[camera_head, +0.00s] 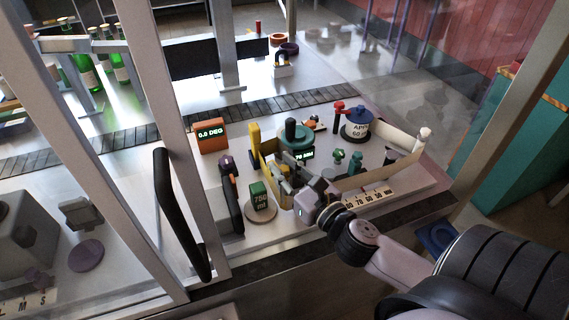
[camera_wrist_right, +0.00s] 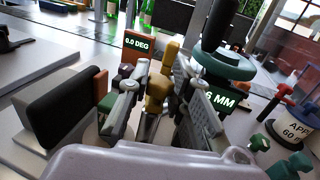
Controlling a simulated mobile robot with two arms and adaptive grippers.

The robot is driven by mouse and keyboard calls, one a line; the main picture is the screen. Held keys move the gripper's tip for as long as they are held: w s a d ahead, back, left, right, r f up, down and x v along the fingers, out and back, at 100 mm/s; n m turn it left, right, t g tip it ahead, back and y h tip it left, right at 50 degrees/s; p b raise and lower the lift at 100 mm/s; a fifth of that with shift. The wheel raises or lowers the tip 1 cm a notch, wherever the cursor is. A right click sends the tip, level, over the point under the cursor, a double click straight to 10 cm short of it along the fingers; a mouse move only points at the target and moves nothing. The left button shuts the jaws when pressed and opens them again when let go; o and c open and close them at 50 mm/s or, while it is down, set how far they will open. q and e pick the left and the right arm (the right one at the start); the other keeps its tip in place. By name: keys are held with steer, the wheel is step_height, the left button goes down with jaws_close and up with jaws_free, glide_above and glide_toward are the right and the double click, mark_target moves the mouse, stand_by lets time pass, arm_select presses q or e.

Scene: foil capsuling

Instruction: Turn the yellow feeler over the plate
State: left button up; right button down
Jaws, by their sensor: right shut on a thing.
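The yellow feeler (camera_wrist_right: 157,92) shows in the right wrist view as a yellow grip with a metal shank below it, between my jaws. My right gripper (camera_wrist_right: 155,105) is shut on it, with one finger on each side. A second yellow part (camera_wrist_right: 168,57) stands just behind it. In the head view an upright yellow piece (camera_head: 254,137) stands just beyond my right gripper (camera_head: 281,172), which hides much of what it holds. I cannot clearly make out the plate under the feeler. My left gripper is not in view.
An orange box (camera_head: 210,136) reads 0.0 DEG. A teal handwheel (camera_head: 296,134) stands close behind the gripper, and a blue-lidded pot (camera_head: 356,124) farther right. A green block (camera_head: 259,195) and a black-handled tool (camera_head: 233,203) are close on the left. Frame posts and a black door handle (camera_head: 181,213) bound the left.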

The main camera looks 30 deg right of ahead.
steer(key=n+y, duration=0.2)
steer(key=y, duration=0.1)
steer(key=shift+d+p, duration=0.1)
steer(key=shift+p, duration=0.25)
steer(key=n+y, duration=0.1)
steer(key=y, duration=0.1)
steer(key=n+g+y, duration=0.1)
steer(key=y, duration=0.1)
steer(key=shift+f+n+g, duration=0.1)
steer(key=shift+n+g, duration=0.2)
steer(key=n+g+y+b, duration=0.1)
steer(key=n+g+y, duration=0.2)
steer(key=y, duration=0.1)
steer(key=shift+n+y, duration=0.3)
steer(key=shift+n+g+y+b, duration=0.9)
steer(key=shift+n+g+y, duration=1)
steer(key=shift+g, duration=0.4)
steer(key=c, duration=1.4)
jaws_free()
